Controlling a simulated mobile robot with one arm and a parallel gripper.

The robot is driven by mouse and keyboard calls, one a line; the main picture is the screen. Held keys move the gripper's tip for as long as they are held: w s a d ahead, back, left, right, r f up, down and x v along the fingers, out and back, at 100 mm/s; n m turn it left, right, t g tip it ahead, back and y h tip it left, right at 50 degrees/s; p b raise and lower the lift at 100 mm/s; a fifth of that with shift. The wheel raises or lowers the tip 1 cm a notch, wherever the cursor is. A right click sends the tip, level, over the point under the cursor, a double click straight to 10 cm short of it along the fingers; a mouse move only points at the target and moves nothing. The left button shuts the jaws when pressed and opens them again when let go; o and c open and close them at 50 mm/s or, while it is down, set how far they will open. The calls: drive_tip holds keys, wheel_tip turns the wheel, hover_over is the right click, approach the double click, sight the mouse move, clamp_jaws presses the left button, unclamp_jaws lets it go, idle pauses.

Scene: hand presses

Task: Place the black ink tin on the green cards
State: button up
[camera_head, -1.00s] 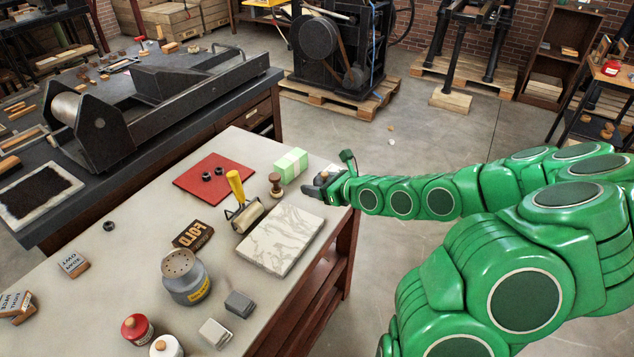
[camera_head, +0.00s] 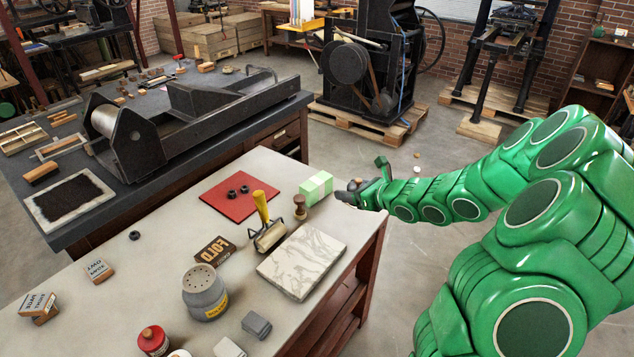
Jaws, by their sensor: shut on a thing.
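The green cards (camera_head: 316,187) are a pale green block-like stack near the table's far right corner. My gripper (camera_head: 347,194) is just right of them, by the table's right edge, with a small gap between. It is shut on a small dark thing, which I take to be the black ink tin (camera_head: 354,184). The fingers hide most of it, and its height above the table is hard to judge. No other black ink tin stands on the table.
A wooden-handled stamp (camera_head: 300,207), a yellow-handled roller (camera_head: 266,225) and a marble slab (camera_head: 302,262) stand near the cards. A red mat (camera_head: 242,206) lies left of them. A grey shaker can (camera_head: 205,292) and a red tin (camera_head: 153,341) are nearer me.

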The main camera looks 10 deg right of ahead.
drive_tip(key=w+a+r+n+g+y, duration=0.1)
drive_tip(key=w+a+r+n+y, duration=0.1)
drive_tip(key=w+a+r, duration=0.15)
drive_tip(key=n+g+y, duration=0.1)
drive_tip(key=n+g, duration=0.1)
hover_over(311, 179)
drive_tip(key=shift+f, duration=3.6)
drive_tip(key=shift+w+f, duration=0.15)
drive_tip(key=shift+f, duration=1.6)
drive_tip(key=shift+f, duration=0.1)
drive_tip(key=o, duration=1.2)
drive_tip(key=shift+o, duration=0.2)
